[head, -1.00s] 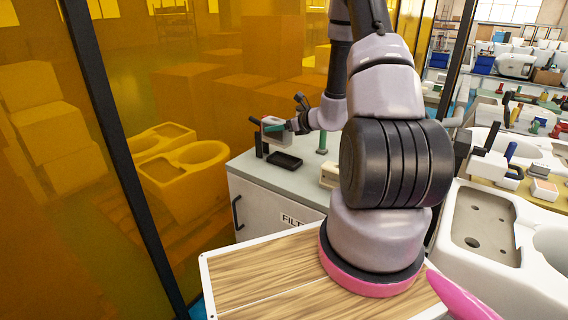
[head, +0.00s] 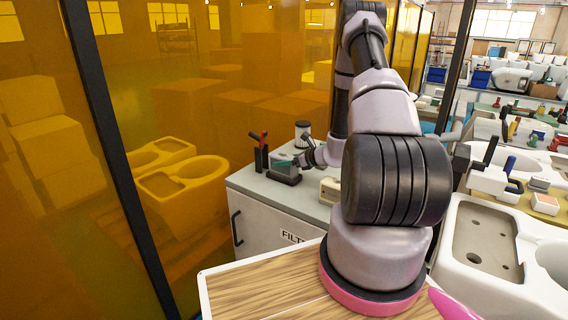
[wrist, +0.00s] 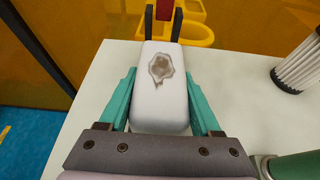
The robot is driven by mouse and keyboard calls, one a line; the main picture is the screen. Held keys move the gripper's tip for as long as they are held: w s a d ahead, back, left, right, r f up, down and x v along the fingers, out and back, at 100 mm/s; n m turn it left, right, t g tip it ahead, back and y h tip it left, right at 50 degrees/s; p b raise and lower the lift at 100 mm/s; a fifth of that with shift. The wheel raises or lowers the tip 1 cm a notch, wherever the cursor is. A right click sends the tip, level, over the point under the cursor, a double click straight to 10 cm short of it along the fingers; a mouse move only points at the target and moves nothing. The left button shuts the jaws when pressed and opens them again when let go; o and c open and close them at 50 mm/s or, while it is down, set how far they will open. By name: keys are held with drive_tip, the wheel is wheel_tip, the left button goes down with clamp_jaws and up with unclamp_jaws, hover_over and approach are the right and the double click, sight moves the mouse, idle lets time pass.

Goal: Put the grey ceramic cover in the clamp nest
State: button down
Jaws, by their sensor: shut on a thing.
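My gripper (wrist: 160,76) is shut on the grey ceramic cover (wrist: 160,95), with a teal finger on each long side. The cover is a pale rounded block with a brown, ragged patch on top. In the head view, the cover (head: 283,159) is low over the bench, at the dark clamp nest (head: 286,179). Whether it rests fully in the nest or sits slightly above it I cannot tell. The clamp (head: 261,157), black with a red handle, stands upright just behind the cover. Its two black arms (wrist: 149,22) rise past the cover's far end.
The nest stands on a pale bench (head: 250,182). A white pleated filter (wrist: 301,66) with dark ends stands to the right. A green cylinder (wrist: 298,166) is close at the lower right. An amber screen (head: 215,100) is beyond the bench; bare bench top shows left of the cover.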

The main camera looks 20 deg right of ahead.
drive_tip(key=shift+f, duration=0.15)
drive_tip(key=shift+f, duration=0.2)
drive_tip(key=shift+c, duration=0.4)
unclamp_jaws()
drive_tip(key=shift+r, duration=0.1)
